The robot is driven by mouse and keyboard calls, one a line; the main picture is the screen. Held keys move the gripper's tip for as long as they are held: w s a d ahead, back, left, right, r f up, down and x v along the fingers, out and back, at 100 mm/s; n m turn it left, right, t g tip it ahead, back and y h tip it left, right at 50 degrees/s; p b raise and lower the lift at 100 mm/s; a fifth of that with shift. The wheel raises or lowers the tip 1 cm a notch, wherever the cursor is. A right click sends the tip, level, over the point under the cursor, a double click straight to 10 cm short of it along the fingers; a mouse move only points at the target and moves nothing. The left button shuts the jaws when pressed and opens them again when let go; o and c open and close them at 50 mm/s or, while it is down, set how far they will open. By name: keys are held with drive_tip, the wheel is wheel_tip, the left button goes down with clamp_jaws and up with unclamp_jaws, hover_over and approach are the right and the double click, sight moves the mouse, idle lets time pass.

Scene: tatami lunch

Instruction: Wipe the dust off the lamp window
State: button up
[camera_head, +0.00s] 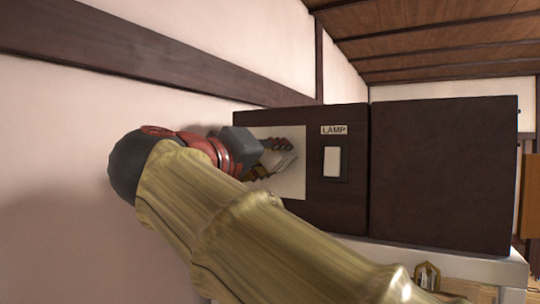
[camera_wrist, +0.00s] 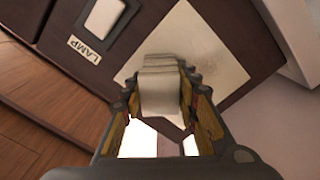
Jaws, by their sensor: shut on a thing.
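A dark box has a pale square panel (camera_head: 291,187) on its left front part. Beside it is a small white rectangle in a dark frame (camera_head: 332,161), under a "LAMP" label (camera_head: 334,130). My gripper (camera_head: 274,160) is shut on a pale folded cloth or pad (camera_wrist: 162,92) in front of the pale panel. In the wrist view the pad overlaps the panel (camera_wrist: 200,50); whether it touches is unclear. The framed rectangle (camera_wrist: 103,17) lies up and left of the pad.
A second dark box (camera_head: 440,175) stands to the right. Both boxes rest on a pale ledge (camera_head: 450,258). A white wall with a dark beam (camera_head: 150,55) runs close on the left. A small brass-coloured object (camera_head: 427,275) is at the lower right.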

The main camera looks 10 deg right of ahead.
drive_tip(key=w+a+p, duration=0.2)
drive_tip(key=w+a, duration=0.2)
drive_tip(key=a, duration=0.1)
drive_tip(key=shift+w+a, duration=0.2)
drive_tip(key=shift+a, duration=0.2)
idle(0.4)
drive_tip(key=shift+b+v, duration=0.4)
drive_tip(key=shift+v, duration=2.6)
drive_tip(key=shift+s, duration=0.1)
drive_tip(key=v, duration=0.2)
drive_tip(key=shift+s+a, duration=0.25)
drive_tip(key=shift+s, duration=0.05)
